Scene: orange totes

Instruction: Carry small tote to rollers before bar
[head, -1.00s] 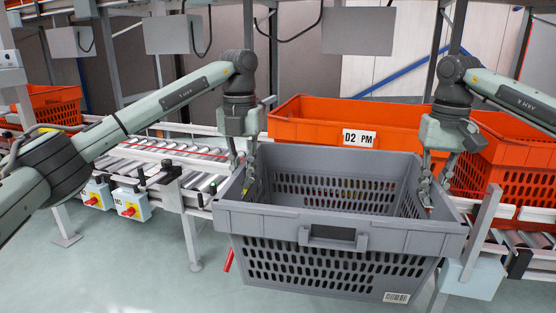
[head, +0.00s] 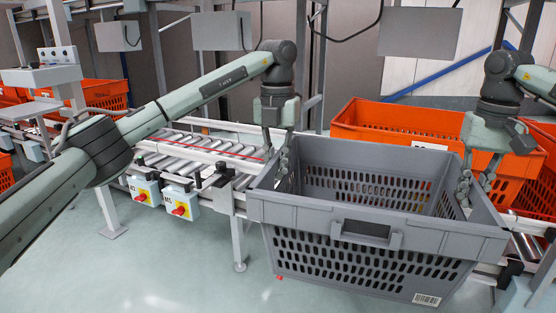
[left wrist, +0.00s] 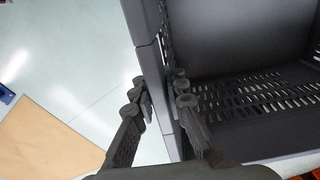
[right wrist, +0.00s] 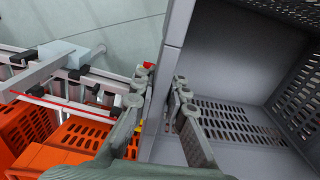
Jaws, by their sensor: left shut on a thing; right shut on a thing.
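The small tote is a grey crate (head: 375,262) with slotted walls, empty and roughly level, held in front of the conveyor line. My left gripper (head: 283,165) is shut on its left side wall; the left wrist view shows the fingers (left wrist: 158,100) on both sides of that wall (left wrist: 148,60). My right gripper (head: 477,185) is shut on the right side wall, with its fingers (right wrist: 160,90) astride the wall (right wrist: 172,50). The conveyor rollers (head: 195,155) lie left of the tote, behind my left arm. I cannot tell which part is the bar.
A large orange tote (head: 390,120) stands on the line behind the grey one, and another orange tote (head: 100,93) is at the far left. Control boxes with red knobs (head: 180,203) hang on the conveyor's front. The floor (head: 150,275) at front left is clear.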

